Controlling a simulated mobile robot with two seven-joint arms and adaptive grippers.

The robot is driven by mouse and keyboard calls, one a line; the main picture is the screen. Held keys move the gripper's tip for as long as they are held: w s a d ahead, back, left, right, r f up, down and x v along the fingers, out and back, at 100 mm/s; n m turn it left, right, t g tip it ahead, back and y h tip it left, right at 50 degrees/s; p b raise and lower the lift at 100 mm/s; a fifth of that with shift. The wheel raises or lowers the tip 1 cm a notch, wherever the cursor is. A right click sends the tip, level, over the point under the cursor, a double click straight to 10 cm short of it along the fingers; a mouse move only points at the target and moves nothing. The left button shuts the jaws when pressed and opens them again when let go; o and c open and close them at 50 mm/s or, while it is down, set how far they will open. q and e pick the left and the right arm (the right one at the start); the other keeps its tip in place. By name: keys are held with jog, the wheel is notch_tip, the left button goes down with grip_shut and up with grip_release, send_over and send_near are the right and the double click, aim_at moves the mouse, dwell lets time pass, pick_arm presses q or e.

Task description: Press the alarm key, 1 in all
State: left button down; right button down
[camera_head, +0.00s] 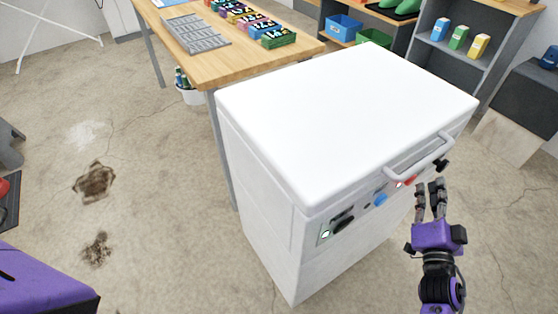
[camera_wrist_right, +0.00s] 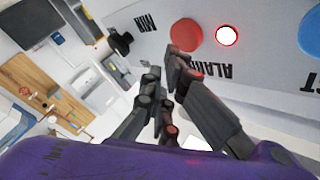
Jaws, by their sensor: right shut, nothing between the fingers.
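The alarm key is a round red button (camera_wrist_right: 186,35) on the white chest's front panel, with "ALARM" lettered beside it in the right wrist view. In the head view a small red part of it (camera_head: 410,181) shows under the chest's handle. My right gripper (camera_head: 431,186) is in front of the panel, shut and empty. In the right wrist view its fingertips (camera_wrist_right: 164,68) are close to the lower left edge of the red key; I cannot tell whether they touch it. My left gripper is not in view.
Beside the key are a glowing white lamp with a red rim (camera_wrist_right: 227,36), a blue button (camera_wrist_right: 311,34) and a black knob (camera_wrist_right: 121,43). The chest's handle (camera_head: 418,157) juts out above the panel. A wooden table (camera_head: 215,66) stands behind left. The floor at left is largely open.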

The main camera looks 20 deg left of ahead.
jog(key=shift+w+a, duration=0.1)
dwell(0.4)
jog(key=shift+w+a, duration=0.15)
jog(key=shift+a, duration=0.1)
jog(key=shift+w+a, duration=0.3)
jog(key=shift+a, duration=0.1)
dwell(0.7)
dwell(0.3)
jog(key=shift+s+d+p, duration=0.55)
jog(key=shift+d, duration=0.2)
jog(key=shift+s+d+p, duration=0.45)
jog(key=shift+s+d, duration=0.25)
jog(key=shift+d, duration=0.35)
jog(key=shift+s+d+p, duration=0.45)
jog(key=shift+s+d, duration=0.25)
jog(key=shift+d, duration=0.35)
